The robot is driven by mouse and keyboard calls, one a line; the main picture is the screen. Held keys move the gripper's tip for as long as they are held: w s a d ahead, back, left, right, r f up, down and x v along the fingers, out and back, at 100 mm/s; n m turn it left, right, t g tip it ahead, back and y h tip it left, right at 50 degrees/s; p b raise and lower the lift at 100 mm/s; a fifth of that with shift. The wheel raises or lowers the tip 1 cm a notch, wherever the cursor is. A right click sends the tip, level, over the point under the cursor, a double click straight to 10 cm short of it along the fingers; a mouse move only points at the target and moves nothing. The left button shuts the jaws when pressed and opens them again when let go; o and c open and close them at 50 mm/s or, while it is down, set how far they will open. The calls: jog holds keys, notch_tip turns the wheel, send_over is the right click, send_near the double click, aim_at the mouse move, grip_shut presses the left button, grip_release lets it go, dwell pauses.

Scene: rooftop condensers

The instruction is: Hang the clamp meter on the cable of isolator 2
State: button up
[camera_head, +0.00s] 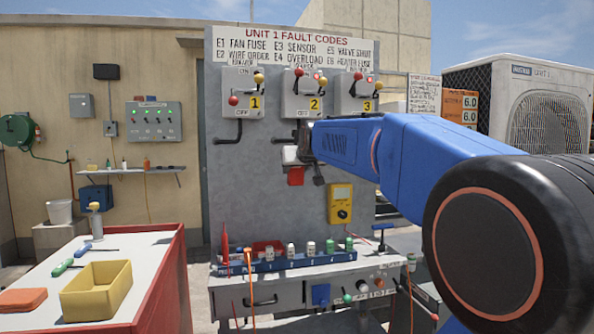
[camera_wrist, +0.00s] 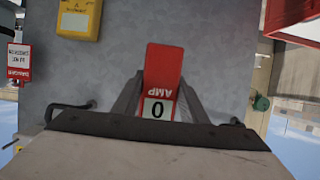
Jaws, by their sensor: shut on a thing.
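The clamp meter (camera_wrist: 166,66) is red, with "AMP" and a display reading 0, upside down in the wrist view. My gripper (camera_wrist: 160,95) is shut on it, with a grey finger on each side. In the head view, the red meter (camera_head: 296,177) shows just below my gripper (camera_head: 304,160), in front of the grey panel. Isolator 2 (camera_head: 301,97) is a grey box with a yellow "2" label, above my gripper. Its black cable (camera_head: 285,141) bends left below the box, partly hidden by my gripper. I cannot tell whether the meter touches the cable.
Isolator 1 (camera_head: 241,92) and isolator 3 (camera_head: 355,94) flank isolator 2. Below are a blue tray (camera_head: 290,264) of small items and a bench. A red-sided cart with a yellow bin (camera_head: 97,290) stands left.

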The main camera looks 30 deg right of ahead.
jog(key=w+d+f, duration=0.1)
jog(key=w+d, duration=0.2)
jog(key=w, duration=0.7)
jog(key=shift+w+f, duration=0.3)
dwell(0.9)
jog(key=o, duration=1.3)
jog(key=v, duration=1.7)
jog(key=shift+s, duration=0.2)
jog(key=shift+a+f, duration=0.1)
